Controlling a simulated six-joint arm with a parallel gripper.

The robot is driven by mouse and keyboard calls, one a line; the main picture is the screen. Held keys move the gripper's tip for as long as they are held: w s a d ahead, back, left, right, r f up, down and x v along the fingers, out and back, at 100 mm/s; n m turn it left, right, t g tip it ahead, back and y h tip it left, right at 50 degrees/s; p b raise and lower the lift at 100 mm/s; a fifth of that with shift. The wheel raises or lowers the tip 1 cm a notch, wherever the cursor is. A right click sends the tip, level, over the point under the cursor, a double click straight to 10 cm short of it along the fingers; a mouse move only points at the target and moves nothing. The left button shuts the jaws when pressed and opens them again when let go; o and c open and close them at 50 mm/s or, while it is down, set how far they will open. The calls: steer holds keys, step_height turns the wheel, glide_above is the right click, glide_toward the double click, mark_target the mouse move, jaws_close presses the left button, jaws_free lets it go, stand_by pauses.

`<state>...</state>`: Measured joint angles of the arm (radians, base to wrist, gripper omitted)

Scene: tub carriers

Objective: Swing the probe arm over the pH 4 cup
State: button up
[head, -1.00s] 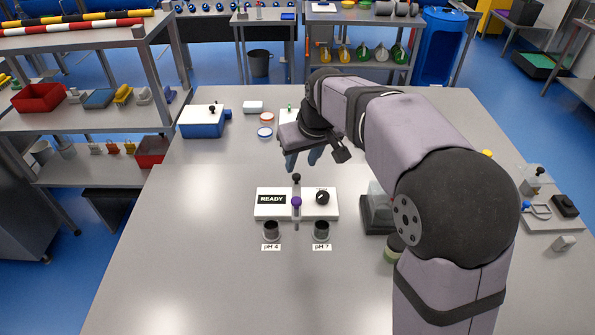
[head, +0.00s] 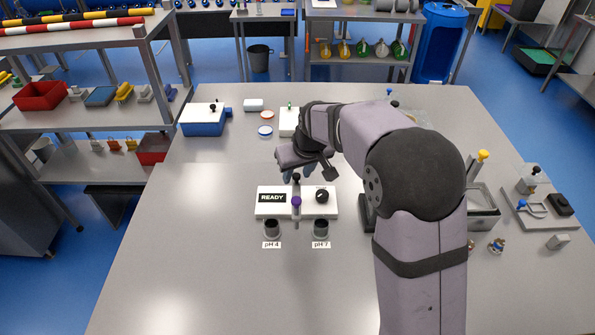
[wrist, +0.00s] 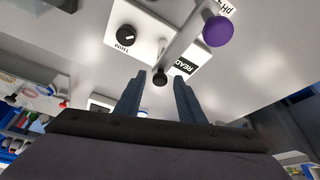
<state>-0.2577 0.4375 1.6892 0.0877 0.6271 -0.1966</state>
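The white meter box (head: 265,212) reads READY and has a black TRIM knob (head: 322,196). Its grey probe arm (head: 296,216) points toward the front, between the two cups, with a purple ball (head: 296,201) on it and a black knob (head: 296,179) at its rear. The dark pH 4 cup (head: 272,230) is front left and the pH 7 cup (head: 321,229) front right. My gripper (wrist: 158,88) is open and empty behind the box. In the wrist view, the black knob (wrist: 159,77) appears between its fingertips, and the purple ball (wrist: 217,30) farther off. Contact is not visible.
A blue box (head: 203,122) and two small round lids, one red-rimmed (head: 267,115) and one blue-rimmed (head: 265,131), lie behind left. A grey tray (head: 484,219) and a small stand board (head: 540,212) are at right. The table's front left is clear.

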jaws_close()
steer(key=shift+m, duration=0.3)
steer(key=shift+a+m+h, duration=0.15)
steer(key=shift+m+h, duration=0.15)
steer(key=shift+m, duration=0.5)
steer(key=shift+f+m+t+h+b, duration=0.1)
steer(key=shift+m+t+h+b, duration=0.2)
steer(key=shift+m+h+b, duration=0.55)
steer(key=shift+a+m+h+b, duration=0.15)
steer(key=shift+m+h+b, duration=0.4)
steer(key=shift+m, duration=1.5)
steer(key=shift+r, duration=0.2)
